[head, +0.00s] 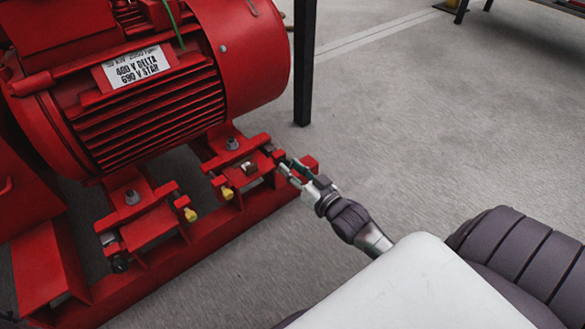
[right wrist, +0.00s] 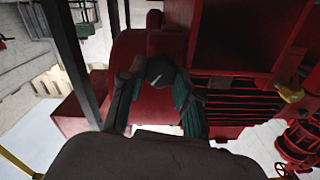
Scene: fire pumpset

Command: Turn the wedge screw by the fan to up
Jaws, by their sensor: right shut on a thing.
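My right gripper (head: 290,168) reaches in from the lower right to the end of the red foot block (head: 238,172) under the motor's rounded end. It is shut on the wedge screw there, which its fingers mostly hide in the head view. In the right wrist view, the dark round screw head (right wrist: 160,70) sits between the two fingers of the gripper (right wrist: 158,100), with a pale line across it. Which way the screw is turned is hard to tell. My left gripper is in neither view.
The red motor (head: 150,85) with a white label stands above the red base rail (head: 200,252). Yellow-tipped screws (head: 227,193) stick out of the blocks. A second foot block (head: 150,225) is at the left. A dark post (head: 304,65) stands behind.

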